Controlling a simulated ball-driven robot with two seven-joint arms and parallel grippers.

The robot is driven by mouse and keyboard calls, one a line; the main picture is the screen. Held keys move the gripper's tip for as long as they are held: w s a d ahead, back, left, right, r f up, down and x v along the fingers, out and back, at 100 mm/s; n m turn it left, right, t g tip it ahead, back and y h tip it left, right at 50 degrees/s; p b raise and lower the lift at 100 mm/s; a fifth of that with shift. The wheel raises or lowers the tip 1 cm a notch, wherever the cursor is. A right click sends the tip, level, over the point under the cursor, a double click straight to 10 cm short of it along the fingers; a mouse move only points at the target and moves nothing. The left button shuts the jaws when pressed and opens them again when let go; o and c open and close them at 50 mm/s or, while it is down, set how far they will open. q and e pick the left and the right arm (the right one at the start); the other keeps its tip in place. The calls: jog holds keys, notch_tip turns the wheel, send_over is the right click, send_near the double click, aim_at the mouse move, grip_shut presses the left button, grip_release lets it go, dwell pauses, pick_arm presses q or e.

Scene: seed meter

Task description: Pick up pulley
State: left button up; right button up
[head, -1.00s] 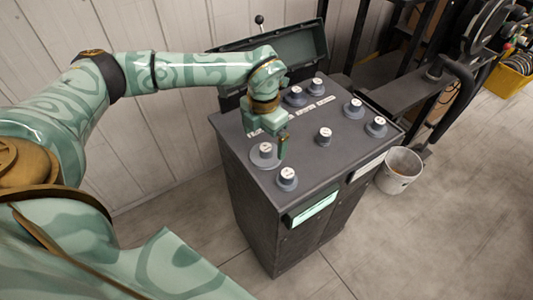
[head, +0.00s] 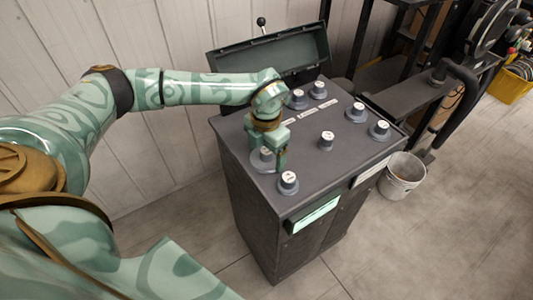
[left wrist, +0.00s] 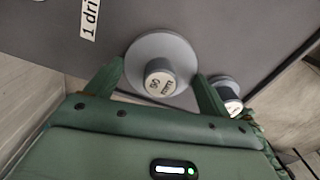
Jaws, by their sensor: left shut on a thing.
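The pulley (left wrist: 147,47) is a grey disc with a raised hub and a white printed cap. It lies on the dark top of the cabinet, at the near left corner in the head view, partly hidden behind my gripper there (head: 257,163). My left gripper (left wrist: 160,69) is shut on it, with one green finger on each side of the disc. In the head view the gripper (head: 270,158) points down at the cabinet top. My right gripper is not in view.
Several similar grey pieces with white caps stand on the cabinet top (head: 300,143); the closest (head: 288,183) is just beside my gripper. An open lid (head: 290,55) rises behind. A white bucket (head: 402,175) and dark machinery (head: 400,92) stand at right.

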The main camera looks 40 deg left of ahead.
aim_at(266, 150)
pick_arm(q)
notch_tip(266, 150, up, 4)
jog(key=shift+f+p, duration=0.25)
jog(key=shift+p, duration=0.4)
jog(key=s+d+r+p, duration=0.1)
jog(key=d+r+p, duration=0.4)
jog(key=d+r, duration=0.9)
jog(key=shift+s+p, duration=0.35)
jog(key=shift+f, duration=0.1)
